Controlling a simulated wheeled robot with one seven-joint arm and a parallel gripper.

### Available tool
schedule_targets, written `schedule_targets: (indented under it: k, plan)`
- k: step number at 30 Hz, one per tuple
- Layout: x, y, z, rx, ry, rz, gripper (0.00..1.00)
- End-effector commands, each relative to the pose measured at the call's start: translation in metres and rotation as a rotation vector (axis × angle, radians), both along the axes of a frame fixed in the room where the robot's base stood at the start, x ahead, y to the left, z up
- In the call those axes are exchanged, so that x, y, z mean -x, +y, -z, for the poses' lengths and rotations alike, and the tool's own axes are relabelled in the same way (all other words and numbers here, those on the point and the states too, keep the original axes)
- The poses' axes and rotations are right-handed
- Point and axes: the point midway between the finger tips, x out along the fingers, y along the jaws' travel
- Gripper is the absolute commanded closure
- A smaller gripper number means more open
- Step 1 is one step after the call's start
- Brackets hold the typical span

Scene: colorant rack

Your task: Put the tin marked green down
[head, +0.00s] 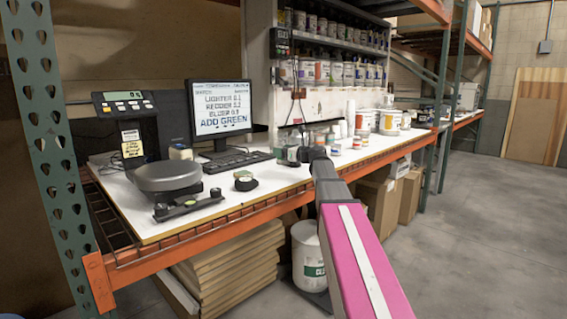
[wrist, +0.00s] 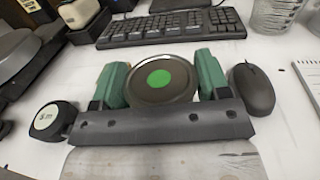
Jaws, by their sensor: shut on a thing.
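The tin marked green (wrist: 160,78) is a dark round tin with a bright green dot on its lid. In the wrist view it sits between the two green fingers of my gripper (wrist: 160,84), which is shut on it. The lid faces the camera and looks level. The tin's lower part is hidden, and I cannot tell whether it touches the white bench top (wrist: 290,125). In the head view my gripper (head: 292,153) is over the bench, right of the keyboard, and the tin in it cannot be made out clearly.
A keyboard (wrist: 165,27) lies beyond the tin, a mouse (wrist: 252,88) close on the right, and a round tape measure (wrist: 52,120) on the left. In the head view a scale (head: 168,174) stands left, and a monitor (head: 220,108) reads "ADD GREEN". Small containers (head: 357,142) stand right of my gripper.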

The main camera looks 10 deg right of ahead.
Motion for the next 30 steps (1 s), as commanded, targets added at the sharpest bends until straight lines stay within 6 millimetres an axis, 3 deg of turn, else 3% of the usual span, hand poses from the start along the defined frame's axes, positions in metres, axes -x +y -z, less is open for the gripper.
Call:
schedule_targets:
  k: [4, 8, 18, 28, 29, 30]
  plan:
    - [-0.013, -0.006, 0.008, -0.001, 0.001, -0.001, 0.58]
    - [-0.014, -0.007, 0.013, 0.000, 0.000, -0.001, 0.58]
    - [-0.014, -0.007, 0.050, -0.001, 0.001, 0.000, 0.58]
    - [-0.014, -0.007, 0.052, 0.000, 0.000, 0.000, 0.58]
    - [-0.014, -0.007, 0.052, 0.000, 0.000, 0.000, 0.28]
    - [-0.014, -0.007, 0.052, 0.000, 0.000, 0.000, 0.15]
